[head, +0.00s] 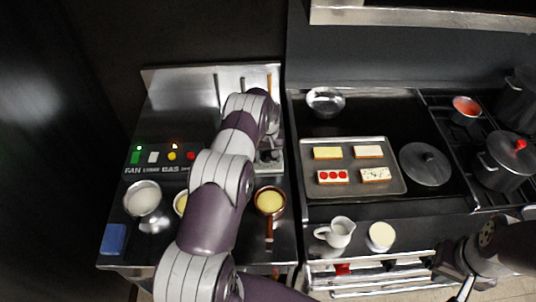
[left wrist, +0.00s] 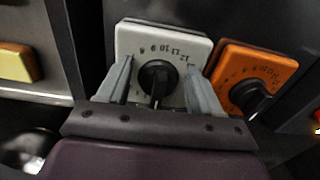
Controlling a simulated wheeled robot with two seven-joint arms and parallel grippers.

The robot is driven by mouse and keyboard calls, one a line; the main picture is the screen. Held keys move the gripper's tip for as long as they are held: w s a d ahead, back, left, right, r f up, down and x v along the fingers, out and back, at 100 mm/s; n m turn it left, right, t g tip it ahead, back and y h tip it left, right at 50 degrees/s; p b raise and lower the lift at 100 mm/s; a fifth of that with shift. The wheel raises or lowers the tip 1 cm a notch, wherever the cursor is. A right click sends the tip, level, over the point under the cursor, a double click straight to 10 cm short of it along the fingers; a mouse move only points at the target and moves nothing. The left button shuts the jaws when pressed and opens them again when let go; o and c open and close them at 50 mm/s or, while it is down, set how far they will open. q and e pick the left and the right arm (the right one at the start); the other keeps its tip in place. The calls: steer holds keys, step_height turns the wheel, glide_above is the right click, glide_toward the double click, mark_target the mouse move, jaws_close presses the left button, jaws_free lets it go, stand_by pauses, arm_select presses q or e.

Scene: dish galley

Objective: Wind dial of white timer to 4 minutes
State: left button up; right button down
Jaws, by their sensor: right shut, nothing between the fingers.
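The white timer (left wrist: 183,42) shows in the left wrist view, with numbers printed on its face and a black dial (left wrist: 154,80) at its middle. My left gripper (left wrist: 160,68) is open, one finger on each side of the dial and apart from it. The dial's lower part and the numbers below are partly hidden, so I cannot read its setting. In the head view my left arm hides most of the timer area; the left gripper (head: 268,155) points down beside the tray. My right gripper (head: 463,288) is shut and empty at the lower right.
An orange timer (left wrist: 238,62) with a black dial stands close right of the white one. A tray (head: 393,150) with several topped slices lies to the right in the head view. A brown pan (head: 270,201), a white jug (head: 337,232) and bowls stand near the front.

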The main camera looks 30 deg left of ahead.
arm_select(q)
steer(key=shift+w, duration=0.1)
steer(key=c, duration=0.5)
steer(key=shift+a, duration=0.15)
steer(key=shift+c, duration=0.9)
steer(key=shift+f+m+b, duration=0.2)
steer(key=shift+m+b, duration=0.2)
steer(key=shift+b, duration=0.25)
steer(key=m+b, duration=0.5)
steer(key=b, duration=0.1)
steer(key=shift+a+f+m+b, duration=0.1)
steer(key=shift+a+m+b, duration=0.2)
steer(key=shift+a+m, duration=0.1)
steer(key=m+b, duration=0.2)
steer(key=m, duration=0.1)
steer(key=shift+a+m, duration=0.2)
steer(key=shift+m, duration=0.1)
steer(key=shift+a+r+m+b, duration=0.1)
steer(key=shift+m+b, duration=0.5)
steer(key=shift+m, duration=0.35)
steer(key=shift+a+r+m+b, duration=0.1)
steer(key=shift+m+b, duration=0.5)
steer(key=shift+m, duration=0.65)
